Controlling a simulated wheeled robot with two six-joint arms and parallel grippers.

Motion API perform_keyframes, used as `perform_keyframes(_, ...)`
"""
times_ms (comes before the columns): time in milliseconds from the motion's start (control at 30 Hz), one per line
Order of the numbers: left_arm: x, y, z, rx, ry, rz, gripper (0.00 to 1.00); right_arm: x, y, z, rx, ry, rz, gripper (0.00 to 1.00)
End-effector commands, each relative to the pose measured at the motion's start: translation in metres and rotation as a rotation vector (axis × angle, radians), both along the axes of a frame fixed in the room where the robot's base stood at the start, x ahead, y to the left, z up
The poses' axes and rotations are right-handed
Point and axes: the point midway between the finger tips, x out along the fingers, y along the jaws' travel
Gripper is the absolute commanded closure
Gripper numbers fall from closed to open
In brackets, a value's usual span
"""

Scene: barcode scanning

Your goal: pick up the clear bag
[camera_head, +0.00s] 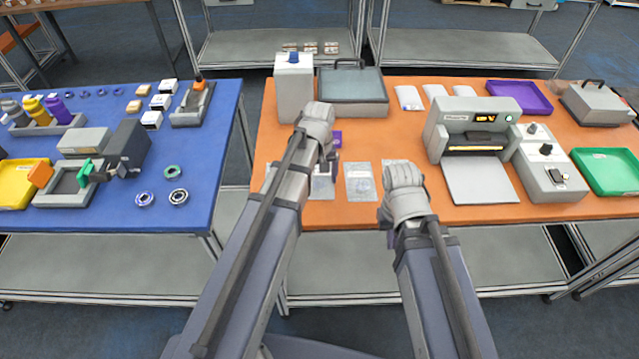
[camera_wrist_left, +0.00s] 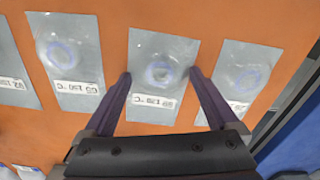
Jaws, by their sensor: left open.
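Several clear bags lie flat on the orange table, each with a ring inside and a white printed label. In the left wrist view, one clear bag (camera_wrist_left: 162,52) lies in the middle between the fingers of my open left gripper (camera_wrist_left: 161,76). Other clear bags lie to its left (camera_wrist_left: 70,35) and right (camera_wrist_left: 238,62). The head view shows one clear bag (camera_head: 360,182) uncovered, and another (camera_head: 322,187) partly hidden under my left gripper (camera_head: 330,157). My left gripper holds nothing. My right gripper (camera_head: 402,185) is over the front of the table, its fingers hidden by its own hand.
A grey machine with a lit display (camera_head: 475,125) stands at right, beside a control box (camera_head: 548,175). A white box (camera_head: 293,90) and grey case (camera_head: 352,92) stand behind. A blue table (camera_head: 200,190) is left.

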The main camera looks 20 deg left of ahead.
Motion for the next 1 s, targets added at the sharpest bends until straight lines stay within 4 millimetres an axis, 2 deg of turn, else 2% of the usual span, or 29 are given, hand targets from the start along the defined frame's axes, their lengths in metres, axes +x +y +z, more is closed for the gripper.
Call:
perform_keyframes(67,0.0000,0.0000,0.0003,0.000,0.000,0.000,0.14,0.0000,0.0000,0.0003,0.000,0.000,0.000,1.00)
perform_keyframes(833,0.0000,0.0000,0.0002,0.000,0.000,0.000,1.00,0.0000,0.0000,0.0002,0.000,0.000,0.000,1.00)
perform_keyframes(1000,0.0000,0.0000,0.0003,0.000,0.000,0.000,1.00,0.0000,0.0000,0.0003,0.000,0.000,0.000,1.00)
